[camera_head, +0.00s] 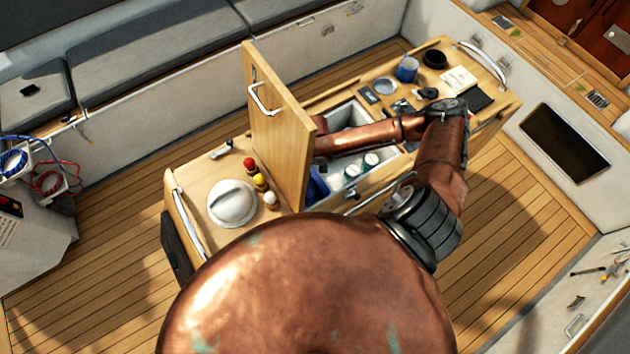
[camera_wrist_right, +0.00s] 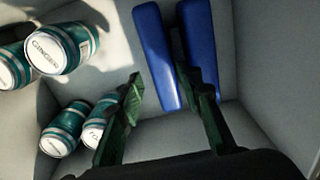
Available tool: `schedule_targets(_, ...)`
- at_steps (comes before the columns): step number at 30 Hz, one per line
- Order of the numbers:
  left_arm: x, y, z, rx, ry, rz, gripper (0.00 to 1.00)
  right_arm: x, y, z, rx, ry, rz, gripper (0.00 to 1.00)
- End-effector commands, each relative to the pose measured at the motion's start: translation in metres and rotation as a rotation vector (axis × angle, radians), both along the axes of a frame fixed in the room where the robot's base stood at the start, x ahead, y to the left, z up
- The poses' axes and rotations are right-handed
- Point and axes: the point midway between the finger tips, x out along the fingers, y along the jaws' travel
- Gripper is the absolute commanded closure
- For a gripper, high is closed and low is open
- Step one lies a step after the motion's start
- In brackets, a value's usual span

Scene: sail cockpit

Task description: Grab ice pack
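Two blue ice packs stand side by side in the cooler in the right wrist view: a left ice pack (camera_wrist_right: 154,50) and a right ice pack (camera_wrist_right: 198,40). A bit of blue (camera_head: 318,184) shows in the head view beside the raised lid. My right gripper (camera_wrist_right: 163,75) is open, reaching down inside the cooler. Its left finger is left of the left pack, and its right finger overlaps the gap between the packs. I cannot tell whether either touches. In the head view the lid hides this gripper. My left gripper is not in view.
Several green-and-white cans (camera_wrist_right: 62,48) lie in the cooler's left side. The cooler's pale walls (camera_wrist_right: 262,75) enclose the gripper. The wooden lid (camera_head: 282,125) stands open. A blue mug (camera_head: 407,69) and other items are on the table's right part; a white dome (camera_head: 232,203) is on its left.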

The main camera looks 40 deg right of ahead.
Motion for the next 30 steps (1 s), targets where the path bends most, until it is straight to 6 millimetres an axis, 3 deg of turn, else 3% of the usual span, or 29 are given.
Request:
schedule_targets(9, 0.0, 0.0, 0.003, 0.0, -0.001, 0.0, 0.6, 0.002, 0.003, -0.042, -0.001, -0.001, 0.001, 0.67)
schedule_targets(18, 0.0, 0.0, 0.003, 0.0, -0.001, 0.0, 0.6, 0.002, 0.002, -0.048, -0.001, -0.002, 0.002, 0.67)
schedule_targets(30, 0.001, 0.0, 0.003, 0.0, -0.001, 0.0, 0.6, 0.002, 0.002, -0.048, -0.001, -0.003, 0.002, 0.94)
